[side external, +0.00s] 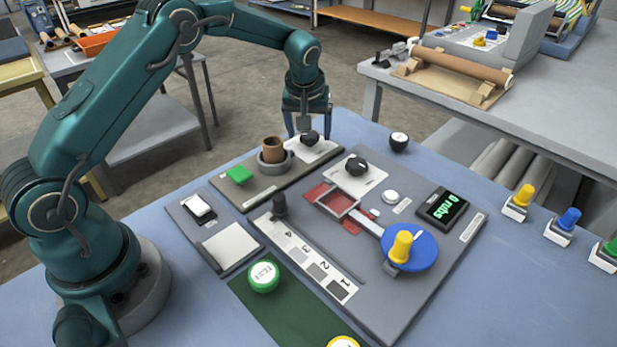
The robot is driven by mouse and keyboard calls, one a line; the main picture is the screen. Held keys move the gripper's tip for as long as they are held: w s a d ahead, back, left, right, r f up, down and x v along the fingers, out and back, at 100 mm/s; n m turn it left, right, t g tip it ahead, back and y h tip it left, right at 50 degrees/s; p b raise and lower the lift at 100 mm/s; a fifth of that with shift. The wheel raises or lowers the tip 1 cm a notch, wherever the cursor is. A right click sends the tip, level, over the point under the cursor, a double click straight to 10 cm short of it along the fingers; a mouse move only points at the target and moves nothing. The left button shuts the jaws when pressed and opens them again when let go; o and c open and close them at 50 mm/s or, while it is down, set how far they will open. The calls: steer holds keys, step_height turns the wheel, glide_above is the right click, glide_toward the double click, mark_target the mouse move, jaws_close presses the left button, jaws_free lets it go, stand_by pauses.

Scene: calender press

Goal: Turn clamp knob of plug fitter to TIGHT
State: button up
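The plug fitter is a grey panel (238,196) at the back left of the blue table. It carries a green block (238,175), a brown plug (272,149) upright in a round grey holder (274,165), and a black clamp knob (309,138) on a white plate (318,151). The knob's pointer direction and the plate's lettering are too small to read. My gripper (309,131) points down over this knob, its two fingers apart, one on each side of it. I cannot tell whether either finger touches the knob.
A larger grey panel (440,262) in front holds another black knob (357,166), a red-edged frame, a blue disc (410,250) with a yellow handle, a display and a slider (280,204). A black ball-like knob (399,142) stands behind.

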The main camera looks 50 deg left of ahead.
steer(key=shift+v, duration=2.55)
